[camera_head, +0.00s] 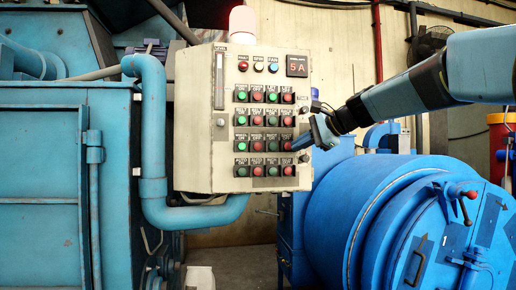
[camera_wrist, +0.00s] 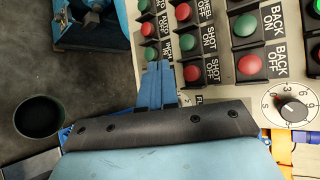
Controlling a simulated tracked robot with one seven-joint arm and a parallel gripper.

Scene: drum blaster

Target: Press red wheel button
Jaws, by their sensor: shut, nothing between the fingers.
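A red button (camera_wrist: 183,12) in the wrist view sits beside a label that seems to read "WHEEL", cut by the top edge. It is on the grey control panel (camera_head: 196,150), but I cannot single it out in the head view. My gripper (camera_wrist: 162,66) has its blue fingers shut and empty. Its tips lie just below a green button (camera_wrist: 151,53) in the wrist view, apart from the wheel button; I cannot tell whether they touch the panel. In the head view my gripper (camera_head: 297,146) reaches the panel's right side at the third button row, partly hiding that area.
Other buttons crowd the panel, including a green "SHOT ON" button (camera_wrist: 187,45) and a red one (camera_wrist: 192,74). A rotary dial (camera_wrist: 292,108) is to their right. A blue drum (camera_head: 345,215) stands below my arm. A blue pipe (camera_head: 152,140) runs left of the panel.

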